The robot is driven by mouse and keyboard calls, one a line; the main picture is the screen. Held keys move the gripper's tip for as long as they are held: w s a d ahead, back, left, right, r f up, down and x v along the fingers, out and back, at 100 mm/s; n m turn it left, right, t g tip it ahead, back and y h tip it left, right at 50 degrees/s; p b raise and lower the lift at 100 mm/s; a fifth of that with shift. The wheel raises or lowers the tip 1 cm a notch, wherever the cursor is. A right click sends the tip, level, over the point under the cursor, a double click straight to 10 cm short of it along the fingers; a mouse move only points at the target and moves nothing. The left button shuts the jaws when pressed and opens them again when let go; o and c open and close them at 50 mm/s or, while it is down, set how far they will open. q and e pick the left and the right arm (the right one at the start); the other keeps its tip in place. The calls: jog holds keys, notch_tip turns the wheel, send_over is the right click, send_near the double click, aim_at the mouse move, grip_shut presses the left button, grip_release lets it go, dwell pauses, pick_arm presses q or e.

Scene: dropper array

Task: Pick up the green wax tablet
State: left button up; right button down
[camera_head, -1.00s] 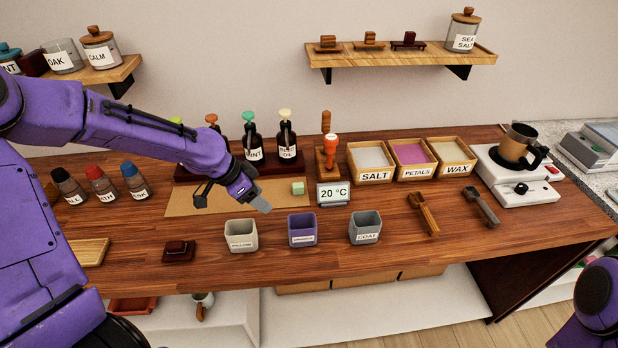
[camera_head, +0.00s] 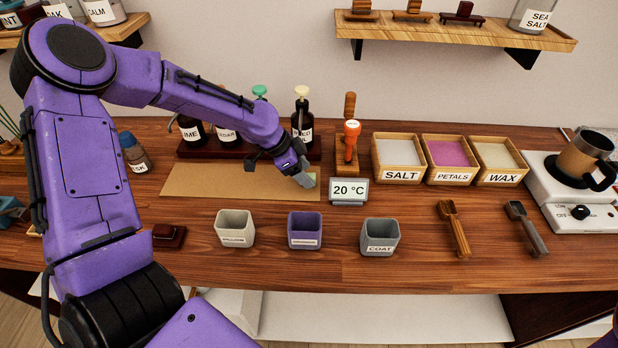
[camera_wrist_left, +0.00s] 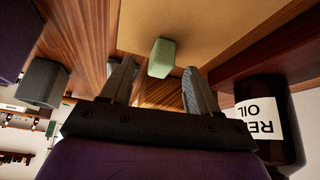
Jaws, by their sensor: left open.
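The green wax tablet (camera_wrist_left: 161,58) is a small pale green block on the tan mat (camera_head: 225,182). In the head view the tablet (camera_head: 313,175) is mostly hidden behind the fingers at the mat's right end. My left gripper (camera_head: 303,177) reaches down over it from the left. In the left wrist view the two fingers (camera_wrist_left: 158,78) stand apart, and the tablet shows between and just beyond their tips. I see no contact between fingers and tablet. My right gripper is out of view.
A temperature display (camera_head: 348,191) stands close to the right of the tablet, and a stamp on a wooden stand (camera_head: 351,140) behind it. Dropper bottles (camera_head: 302,122) stand behind the mat. Three small cups, including a purple one (camera_head: 305,231), stand in front.

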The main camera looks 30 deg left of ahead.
pick_arm(q)
jog(key=x, duration=0.2)
jog(key=shift+w+d+f, duration=0.15)
jog(key=shift+w+f, duration=0.1)
jog(key=shift+w, duration=0.1)
jog(key=shift+s, duration=0.3)
jog(key=shift+w, duration=0.15)
jog(key=c, duration=1.1)
grip_shut()
